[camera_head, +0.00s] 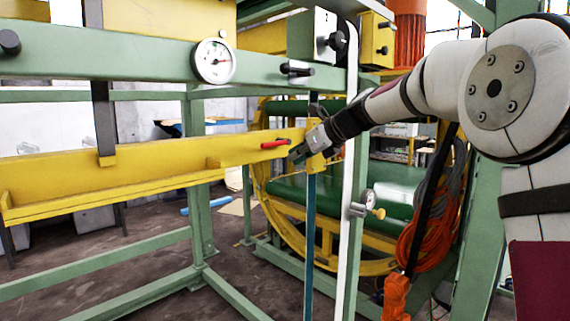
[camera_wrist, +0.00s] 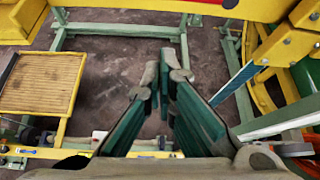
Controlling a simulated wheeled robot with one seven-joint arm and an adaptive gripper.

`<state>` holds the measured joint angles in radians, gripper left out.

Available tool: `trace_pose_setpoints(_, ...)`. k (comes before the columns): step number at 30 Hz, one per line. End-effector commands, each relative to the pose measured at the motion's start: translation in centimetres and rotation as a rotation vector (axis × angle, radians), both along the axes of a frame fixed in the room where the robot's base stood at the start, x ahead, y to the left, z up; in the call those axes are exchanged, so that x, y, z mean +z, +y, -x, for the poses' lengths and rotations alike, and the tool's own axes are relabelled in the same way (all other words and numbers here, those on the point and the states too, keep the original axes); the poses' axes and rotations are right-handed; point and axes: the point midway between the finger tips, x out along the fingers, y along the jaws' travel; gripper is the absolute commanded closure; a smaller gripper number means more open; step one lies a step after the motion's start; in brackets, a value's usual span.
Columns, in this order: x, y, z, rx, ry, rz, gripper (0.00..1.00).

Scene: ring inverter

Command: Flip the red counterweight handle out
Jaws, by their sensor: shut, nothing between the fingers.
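The red counterweight handle (camera_head: 274,143) lies along the face of the yellow beam (camera_head: 130,178) near its right end in the head view. A small red piece (camera_wrist: 229,3) at the top edge of the wrist view, on yellow metal, looks like the same handle.
A yellow bracket (camera_head: 316,148) and a blue-green vertical strip (camera_head: 310,240) stand close by my gripper. Green frame bars (camera_head: 120,262) cross below the beam. Orange cable (camera_head: 423,215) hangs at the right. The wrist view shows open floor (camera_wrist: 110,75) beyond the fingers.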

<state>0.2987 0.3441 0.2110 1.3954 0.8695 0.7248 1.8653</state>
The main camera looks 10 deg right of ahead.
Motion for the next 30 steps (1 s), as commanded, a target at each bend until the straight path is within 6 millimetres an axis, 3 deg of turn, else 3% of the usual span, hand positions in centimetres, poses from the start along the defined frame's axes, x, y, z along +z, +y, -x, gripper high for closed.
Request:
trace_pose_setpoints(7, 0.8, -0.9, 1.2, 0.0, 0.001, 0.001, 1.0)
trace_pose_setpoints(17, 0.9, -0.9, 1.4, 0.002, 0.001, 0.002, 1.0)
trace_pose_setpoints(20, 1.0, -0.5, 2.3, 0.029, -0.012, 0.047, 1.0)
trace_pose_setpoints(23, 0.9, 0.5, 4.9, 0.111, -0.047, 0.183, 1.0)
trace_pose_setpoints(26, 0.4, 1.5, 9.3, 0.249, -0.101, 0.402, 1.0)
trace_pose_setpoints(30, -1.0, 2.1, 16.6, 0.494, -0.181, 0.737, 1.0)
